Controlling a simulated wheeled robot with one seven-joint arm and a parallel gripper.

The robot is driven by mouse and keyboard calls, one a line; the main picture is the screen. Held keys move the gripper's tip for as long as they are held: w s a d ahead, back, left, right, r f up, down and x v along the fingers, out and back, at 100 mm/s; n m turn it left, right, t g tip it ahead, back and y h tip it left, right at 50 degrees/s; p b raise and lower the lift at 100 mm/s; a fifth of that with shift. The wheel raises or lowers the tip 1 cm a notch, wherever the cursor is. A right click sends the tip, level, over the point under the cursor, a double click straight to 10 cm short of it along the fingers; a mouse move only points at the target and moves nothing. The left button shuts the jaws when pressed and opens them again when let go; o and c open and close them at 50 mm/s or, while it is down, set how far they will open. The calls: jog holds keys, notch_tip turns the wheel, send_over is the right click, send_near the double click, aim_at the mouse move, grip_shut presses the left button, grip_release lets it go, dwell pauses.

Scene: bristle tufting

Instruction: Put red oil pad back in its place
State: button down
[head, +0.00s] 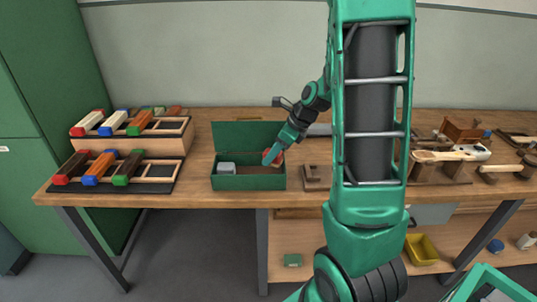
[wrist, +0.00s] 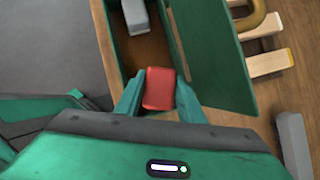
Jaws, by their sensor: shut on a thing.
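The red oil pad (wrist: 159,88) is a small rounded red block. My gripper (wrist: 158,100) is shut on it, one finger on each side, in the wrist view. A grey-white block (head: 227,169) sits in the box's left part. The brown floor (wrist: 148,55) of the box is bare beside it. Whether the pad touches the floor cannot be told.
Two racks (head: 160,172) of coloured-end blocks stand left of the box on the bench (head: 200,165). Wooden tools (head: 450,155) lie farther right. A yellow bin (head: 422,250) is on the shelf below.

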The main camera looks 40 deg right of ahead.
jog(key=shift+f, duration=0.45)
jog(key=c, duration=1.2)
grip_release()
jog(key=shift+r, duration=0.55)
jog(key=v, duration=1.2)
jog(key=s+a+n+g+h, duration=0.1)
jog(key=s+a+n, duration=0.1)
jog(key=s+n, duration=0.5)
jog(key=s+a+f+n+g+h, duration=0.1)
jog(key=s+a+n+g, duration=0.1)
jog(key=s+n, duration=0.6)
jog(key=s+a+f+n+g+h, duration=0.1)
jog(key=s+a+n+g, duration=0.1)
jog(key=s+n, duration=0.6)
jog(key=shift+s+a+f, duration=0.2)
jog(key=shift+s+a, duration=0.1)
jog(key=shift+s, duration=0.15)
